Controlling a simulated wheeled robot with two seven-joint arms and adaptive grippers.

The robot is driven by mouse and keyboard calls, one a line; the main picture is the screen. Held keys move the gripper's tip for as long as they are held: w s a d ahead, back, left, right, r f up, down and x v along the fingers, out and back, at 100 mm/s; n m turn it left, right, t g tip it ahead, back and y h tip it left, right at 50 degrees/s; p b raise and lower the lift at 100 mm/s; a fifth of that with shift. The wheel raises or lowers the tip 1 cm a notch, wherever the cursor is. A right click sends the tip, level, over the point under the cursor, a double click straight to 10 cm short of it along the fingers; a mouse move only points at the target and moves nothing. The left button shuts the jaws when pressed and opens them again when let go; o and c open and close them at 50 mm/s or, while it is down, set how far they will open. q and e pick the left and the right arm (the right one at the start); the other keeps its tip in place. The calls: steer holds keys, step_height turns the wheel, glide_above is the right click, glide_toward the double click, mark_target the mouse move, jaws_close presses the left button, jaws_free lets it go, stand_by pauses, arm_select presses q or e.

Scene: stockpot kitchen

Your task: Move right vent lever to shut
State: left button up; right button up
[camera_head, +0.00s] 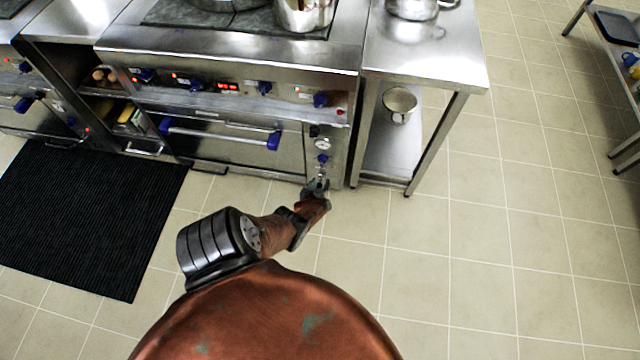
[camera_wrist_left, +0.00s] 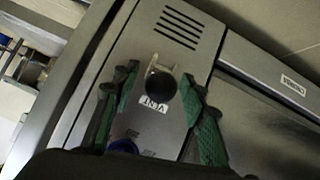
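The vent lever shows in the left wrist view as a black ball knob (camera_wrist_left: 161,86) at a pale metal slot on the steel panel. In the head view my left gripper (camera_head: 317,187) is at the lower right front of the range (camera_head: 225,60) and hides the lever. My right gripper is not in view.
A blue knob (camera_wrist_left: 125,147) sits close to the lever. The oven door (camera_head: 225,145) with its bar handle is left of the control panel. A steel side table (camera_head: 425,60) stands to the right.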

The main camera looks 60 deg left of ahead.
mark_target(318, 186)
arm_select(q)
steer(key=v, duration=0.3)
steer(key=shift+s+f, duration=0.1)
steer(key=shift+v, duration=2.25)
steer(key=shift+a, duration=0.1)
